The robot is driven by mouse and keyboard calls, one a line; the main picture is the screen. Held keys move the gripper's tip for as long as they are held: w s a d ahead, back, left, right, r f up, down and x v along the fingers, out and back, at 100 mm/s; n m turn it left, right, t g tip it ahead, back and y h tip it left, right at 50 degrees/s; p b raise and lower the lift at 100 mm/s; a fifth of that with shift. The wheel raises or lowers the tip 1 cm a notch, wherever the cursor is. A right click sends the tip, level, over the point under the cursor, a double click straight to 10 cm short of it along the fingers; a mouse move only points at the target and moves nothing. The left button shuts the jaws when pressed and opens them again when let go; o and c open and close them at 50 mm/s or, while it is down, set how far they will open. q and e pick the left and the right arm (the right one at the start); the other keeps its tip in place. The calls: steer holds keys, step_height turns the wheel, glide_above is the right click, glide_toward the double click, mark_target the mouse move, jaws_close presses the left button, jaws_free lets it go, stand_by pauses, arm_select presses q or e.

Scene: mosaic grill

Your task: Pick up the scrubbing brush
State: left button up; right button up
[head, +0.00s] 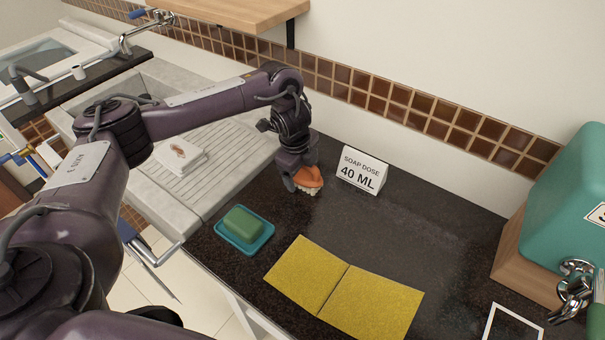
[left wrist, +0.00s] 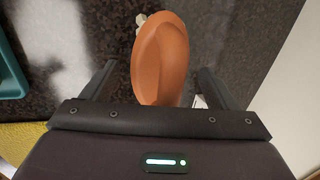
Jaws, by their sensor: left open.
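The scrubbing brush (head: 309,178) has an orange back and pale bristles and sits on the dark counter, left of the soap dose sign. My left gripper (head: 299,184) is right at the brush, coming down from above. In the left wrist view the orange brush (left wrist: 160,58) lies between the two fingers of the open left gripper (left wrist: 155,85), with a gap visible on each side. The brush's lower end is hidden by the gripper body. My right gripper is not in view.
A white "40 ML" sign (head: 361,171) stands close right of the brush. A green soap in a teal dish (head: 264,246) and yellow cloths (head: 345,290) lie nearer. A teal dispenser (head: 570,200) stands at right. The counter's middle right is clear.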

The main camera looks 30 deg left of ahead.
arm_select(q)
steer(key=shift+f, duration=0.15)
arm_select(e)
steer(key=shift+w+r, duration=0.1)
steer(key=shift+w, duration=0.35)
arm_select(q)
steer(key=c, duration=1.1)
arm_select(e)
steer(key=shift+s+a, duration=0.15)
